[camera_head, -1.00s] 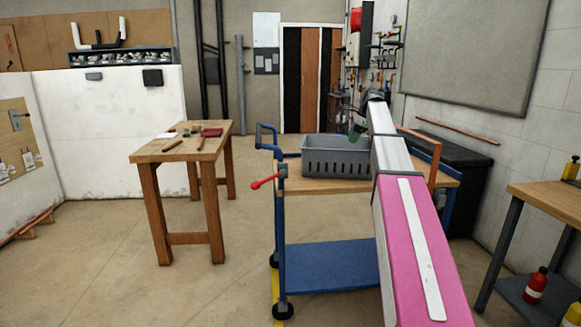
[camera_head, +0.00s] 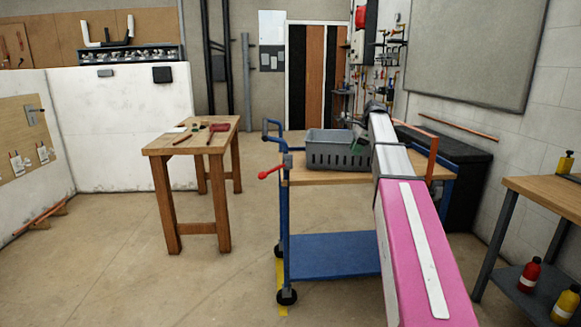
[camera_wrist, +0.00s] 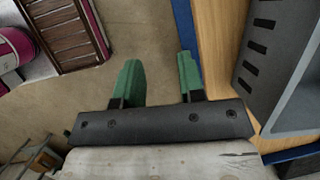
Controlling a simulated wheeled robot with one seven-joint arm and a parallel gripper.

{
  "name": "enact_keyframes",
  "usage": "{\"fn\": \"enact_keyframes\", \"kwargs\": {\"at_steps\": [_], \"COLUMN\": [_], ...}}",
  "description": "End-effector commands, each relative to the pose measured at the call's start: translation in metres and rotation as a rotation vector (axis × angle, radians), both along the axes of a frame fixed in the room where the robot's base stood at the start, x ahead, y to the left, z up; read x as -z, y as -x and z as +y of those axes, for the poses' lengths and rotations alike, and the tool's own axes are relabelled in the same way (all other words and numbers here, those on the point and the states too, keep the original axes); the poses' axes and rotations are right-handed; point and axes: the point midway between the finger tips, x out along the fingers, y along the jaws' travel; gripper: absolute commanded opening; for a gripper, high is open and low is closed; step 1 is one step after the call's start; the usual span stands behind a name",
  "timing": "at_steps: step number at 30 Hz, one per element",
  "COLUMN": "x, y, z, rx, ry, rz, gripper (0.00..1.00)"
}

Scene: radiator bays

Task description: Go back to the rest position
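My gripper (camera_wrist: 161,82) shows in the wrist view with its two green fingers apart and nothing between them. Bare floor shows beyond the fingertips. The blue trolley (camera_head: 330,258) has a wooden top that carries the grey crate (camera_head: 330,158). In the wrist view the crate (camera_wrist: 268,60) lies to the right of the gripper, past the trolley's wooden edge (camera_wrist: 210,30).
A wooden workbench (camera_head: 160,147) with small tools stands left of the trolley. A wood-topped table (camera_head: 550,196) with red and yellow bottles below stands at the right. A black chest (camera_head: 468,185) is by the wall. Floor is clear between workbench and trolley.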

Motion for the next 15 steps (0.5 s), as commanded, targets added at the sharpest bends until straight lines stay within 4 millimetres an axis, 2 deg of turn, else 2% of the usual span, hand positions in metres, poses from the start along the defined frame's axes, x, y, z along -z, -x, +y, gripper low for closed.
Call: {"fn": "enact_keyframes", "kwargs": {"at_steps": [8, 11, 15], "x": [0.073, 0.112, 0.173], "y": [0.034, 0.055, 0.092], "z": [0.017, 0.026, 0.04], "rx": [-0.164, -0.26, -0.433], "ry": [0.052, 0.083, 0.134], "rz": [-0.042, -0.064, -0.1], "gripper": [0.36, 0.36, 0.36]}}
